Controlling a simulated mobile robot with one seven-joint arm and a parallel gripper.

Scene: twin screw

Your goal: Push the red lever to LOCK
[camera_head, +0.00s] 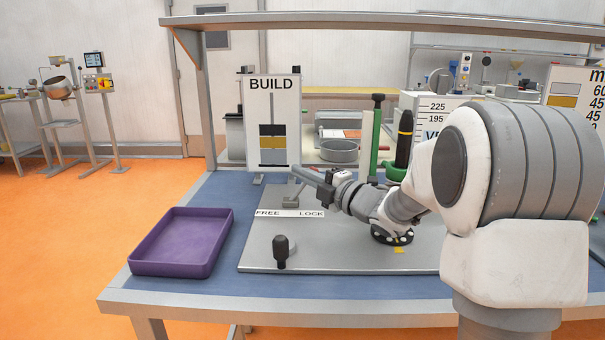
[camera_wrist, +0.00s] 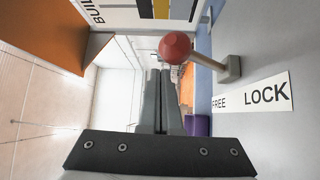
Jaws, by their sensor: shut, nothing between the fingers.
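The red lever's ball (camera_wrist: 175,47) shows in the wrist view on a pale rod (camera_wrist: 207,60) rising from a grey bracket. The bracket (camera_head: 290,193) stands behind the label in the head view; there I see no red ball, and my gripper covers that area. The white label (camera_head: 290,213) reads FREE at left and LOCK at right; it also shows in the wrist view (camera_wrist: 250,96). My gripper (camera_head: 297,170) is shut and empty, reaching left above the plate. Its fingertips (camera_wrist: 160,73) appear just beside the ball; I cannot tell if they touch.
A black knob (camera_head: 281,250) stands at the front of the grey plate (camera_head: 340,255). A purple tray (camera_head: 150,262) lies at left. The BUILD board (camera_head: 272,150) stands behind the lever. A green post (camera_head: 375,145) and a black bottle (camera_head: 404,140) stand behind my arm.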

